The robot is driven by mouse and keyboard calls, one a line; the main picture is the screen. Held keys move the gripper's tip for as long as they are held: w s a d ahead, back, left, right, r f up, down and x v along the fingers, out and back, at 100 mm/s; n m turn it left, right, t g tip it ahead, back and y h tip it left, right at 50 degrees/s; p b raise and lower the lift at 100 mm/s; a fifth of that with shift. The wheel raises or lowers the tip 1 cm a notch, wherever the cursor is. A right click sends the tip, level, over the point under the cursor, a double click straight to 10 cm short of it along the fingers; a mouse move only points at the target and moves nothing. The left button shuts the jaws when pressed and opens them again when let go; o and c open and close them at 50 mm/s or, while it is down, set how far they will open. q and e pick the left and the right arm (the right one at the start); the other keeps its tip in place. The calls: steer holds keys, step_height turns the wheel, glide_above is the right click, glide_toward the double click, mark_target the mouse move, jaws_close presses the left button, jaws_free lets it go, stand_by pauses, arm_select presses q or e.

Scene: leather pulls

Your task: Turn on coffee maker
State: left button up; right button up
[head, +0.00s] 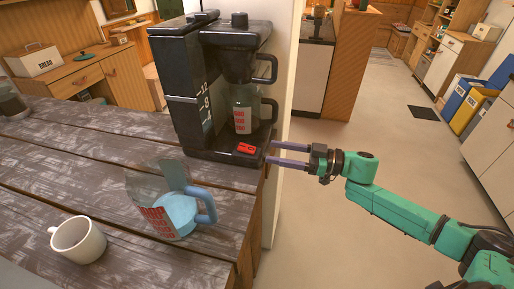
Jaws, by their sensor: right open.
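The black coffee maker (192,95) stands upright at the far right edge of the wooden table. A red switch (246,148) shows on its base, below a glass carafe (243,112) that sits in it. My right gripper (270,154) comes in from the right with two parallel fingers apart and nothing between them. Its fingertips are at the right side of the coffee maker's base, close to the red switch; I cannot tell whether they touch the base. My left gripper does not show.
A white wall edge (284,60) rises behind the coffee maker. The floor (380,130) to the right is open.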

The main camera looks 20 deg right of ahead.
mark_target(246, 147)
steer(key=x, duration=0.2)
steer(key=p+x, duration=0.1)
steer(key=x, duration=0.2)
steer(key=shift+a+r, duration=0.3)
steer(key=shift+a, duration=0.15)
steer(key=shift+w+a+f, duration=0.2)
steer(key=shift+w+a, duration=0.05)
steer(key=shift+a, duration=0.1)
steer(key=shift+d, duration=0.15)
steer(key=shift+c, duration=0.3)
jaws_close()
step_height(246, 147, up, 2)
steer(key=g+h+p, duration=0.1)
steer(key=p, duration=0.5)
steer(key=shift+p, duration=0.3)
steer(key=g+h+p, duration=0.1)
steer(key=h+p, duration=0.1)
steer(key=p, duration=0.5)
steer(key=shift+w+f, duration=0.1)
steer(key=shift+f+h+p, duration=0.2)
steer(key=shift+h+p, duration=0.1)
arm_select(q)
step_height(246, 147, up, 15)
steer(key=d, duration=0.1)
arm_select(e)
steer(key=shift+f, duration=0.25)
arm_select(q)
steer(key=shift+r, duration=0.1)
